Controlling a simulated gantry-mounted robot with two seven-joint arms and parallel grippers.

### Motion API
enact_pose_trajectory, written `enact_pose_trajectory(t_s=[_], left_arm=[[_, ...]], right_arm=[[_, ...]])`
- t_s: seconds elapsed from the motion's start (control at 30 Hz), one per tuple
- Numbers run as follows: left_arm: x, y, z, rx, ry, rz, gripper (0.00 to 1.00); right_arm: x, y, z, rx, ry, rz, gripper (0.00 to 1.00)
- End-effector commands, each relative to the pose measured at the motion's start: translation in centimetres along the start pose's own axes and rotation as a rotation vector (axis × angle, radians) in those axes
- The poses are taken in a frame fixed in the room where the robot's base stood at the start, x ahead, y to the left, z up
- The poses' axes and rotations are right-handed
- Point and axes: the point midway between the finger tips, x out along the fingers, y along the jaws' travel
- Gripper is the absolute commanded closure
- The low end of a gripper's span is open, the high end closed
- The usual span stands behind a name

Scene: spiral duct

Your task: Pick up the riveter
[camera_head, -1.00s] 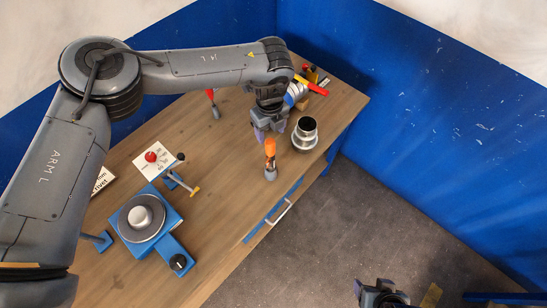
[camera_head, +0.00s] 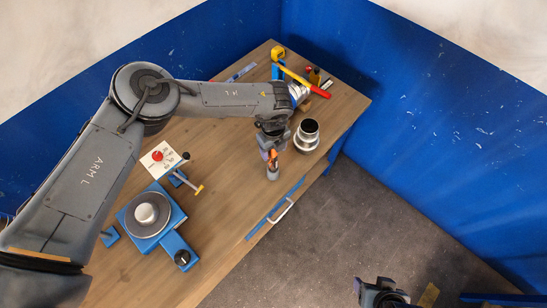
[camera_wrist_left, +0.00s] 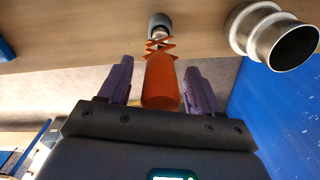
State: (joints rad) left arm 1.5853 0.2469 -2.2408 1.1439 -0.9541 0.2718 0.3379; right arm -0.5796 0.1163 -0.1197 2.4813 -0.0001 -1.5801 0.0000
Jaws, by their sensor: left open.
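The riveter stands upright near the table's front edge, with an orange handle (camera_head: 272,157), crossed orange links and a grey lower end. In the left wrist view its orange handle (camera_wrist_left: 161,85) lies between my left gripper's two purple fingers (camera_wrist_left: 160,66). Gaps show on both sides, so the fingers are around it and not closed on it. In the head view my left gripper (camera_head: 267,150) hangs over the riveter and partly hides it. My right gripper (camera_head: 381,293) is at the bottom edge, over the floor, and its jaws are unclear.
A silver duct piece (camera_head: 307,133) stands close right of the riveter. A blue device with a round turntable (camera_head: 147,214) and a white card with a red button (camera_head: 159,157) are to the left. Tools, including a red-and-yellow one (camera_head: 312,86), lie at the back right. A drawer handle (camera_head: 281,211) sticks out in front.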

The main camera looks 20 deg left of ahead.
Motion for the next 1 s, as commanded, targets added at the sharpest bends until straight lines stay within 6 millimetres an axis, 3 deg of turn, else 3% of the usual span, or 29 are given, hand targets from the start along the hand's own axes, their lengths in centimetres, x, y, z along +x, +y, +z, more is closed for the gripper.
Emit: enact_pose_trajectory(t_s=[0.13,0.53,0.83,1.0], left_arm=[[0.0,0.0,0.0,0.0,0.0,0.0,0.39],[0.0,0.0,0.0,0.0,0.0,0.0,1.0],[-0.3,-0.1,0.0,-0.001,0.0,-0.001,1.0],[-1.8,-0.1,0.1,-0.001,0.0,-0.003,1.0]], right_arm=[[0.1,0.0,0.0,0.0,-0.001,0.0,0.33],[0.1,0.0,0.1,-0.001,-0.002,0.0,0.33],[0.2,0.1,0.1,-0.007,-0.003,0.005,0.33],[0.7,0.1,0.3,-0.007,-0.003,0.005,0.33]])
